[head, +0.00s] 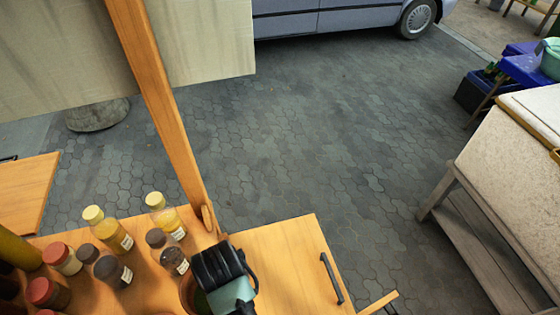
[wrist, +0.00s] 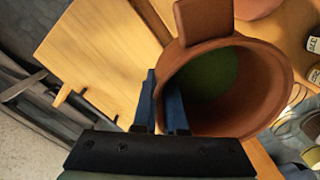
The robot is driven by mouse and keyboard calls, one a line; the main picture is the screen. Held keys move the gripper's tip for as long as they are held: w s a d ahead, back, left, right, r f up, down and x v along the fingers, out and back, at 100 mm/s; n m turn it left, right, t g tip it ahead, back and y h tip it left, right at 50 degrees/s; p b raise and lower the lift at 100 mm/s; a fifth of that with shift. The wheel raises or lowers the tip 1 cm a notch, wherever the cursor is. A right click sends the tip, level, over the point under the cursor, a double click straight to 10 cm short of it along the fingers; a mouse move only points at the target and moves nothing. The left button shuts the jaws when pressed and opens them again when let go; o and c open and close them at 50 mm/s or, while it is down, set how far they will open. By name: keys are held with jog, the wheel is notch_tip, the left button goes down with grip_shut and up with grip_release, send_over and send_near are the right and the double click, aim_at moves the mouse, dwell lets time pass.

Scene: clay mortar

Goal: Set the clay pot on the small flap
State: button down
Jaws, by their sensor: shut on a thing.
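The clay pot (wrist: 275,90) is a round, reddish-brown vessel with a stubby handle and green contents inside. In the wrist view its mouth faces the camera. My gripper (wrist: 165,80) is shut on the pot's wall at the rim, with one blue finger on each side. In the head view only a sliver of the pot (head: 187,292) shows beside my gripper (head: 225,278), which hides the rest. The small flap (head: 285,262) is a bare wooden board with a dark handle, just right of my gripper. It also shows in the wrist view (wrist: 90,50). The pot's underside is hidden.
Several spice jars (head: 112,235) stand on the wooden counter left of my gripper. A slanted wooden post (head: 160,100) rises behind the gripper. A workbench (head: 510,150) stands to the right, across open paving. The flap's top is clear.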

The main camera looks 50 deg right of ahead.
jog(key=s+d+f+m, duration=0.1)
jog(key=s+d+m, duration=0.55)
jog(key=m, duration=0.75)
send_over(284, 312)
jog(key=shift+s+a+f+p, duration=0.1)
jog(key=shift+f+p, duration=0.05)
jog(key=shift+f, duration=1.55)
jog(key=shift+s+a+f+p, duration=0.1)
jog(key=shift+s+a+f, duration=0.05)
jog(key=shift+f, duration=1.6)
jog(key=shift+s+a+f+p, duration=0.1)
jog(key=shift+f+p, duration=0.05)
jog(key=shift+f, duration=1.55)
jog(key=shift+f, duration=0.15)
jog(key=c, duration=1)
grip_release()
notch_tip(284, 312, up, 12)
jog(key=shift+r, duration=0.15)
